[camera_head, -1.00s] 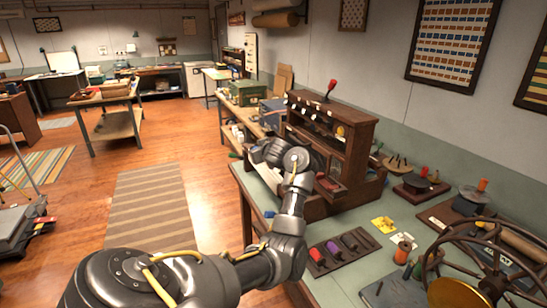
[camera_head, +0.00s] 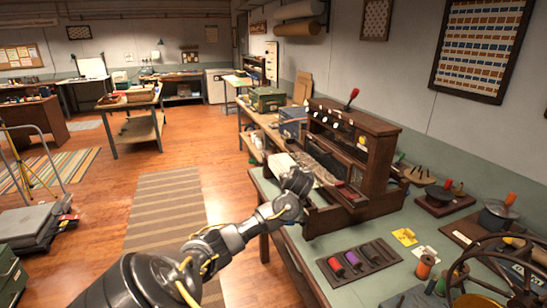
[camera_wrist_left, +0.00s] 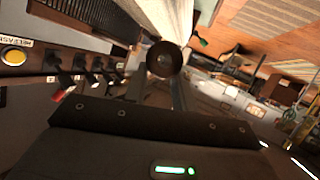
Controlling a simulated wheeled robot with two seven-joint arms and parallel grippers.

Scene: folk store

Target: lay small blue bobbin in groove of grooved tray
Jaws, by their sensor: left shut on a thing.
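The grooved tray (camera_head: 378,264) is a dark board on the bench at lower right of the head view. It holds a red bobbin (camera_head: 336,265), a purple bobbin (camera_head: 352,259) and a dark one (camera_head: 368,253); its right end looks empty. My left gripper (camera_head: 292,178) is left of and beyond the tray, in front of the wooden cabinet. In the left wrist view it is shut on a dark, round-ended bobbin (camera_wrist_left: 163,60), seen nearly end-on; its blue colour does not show. My right gripper is not in view.
The wooden cabinet (camera_head: 372,150) rises just behind the left gripper. A pale object (camera_head: 279,163) is close beyond the gripper. An orange spool (camera_head: 425,267) and a spoked wheel (camera_head: 510,262) stand right of the tray. Yellow cards (camera_head: 405,236) lie behind it.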

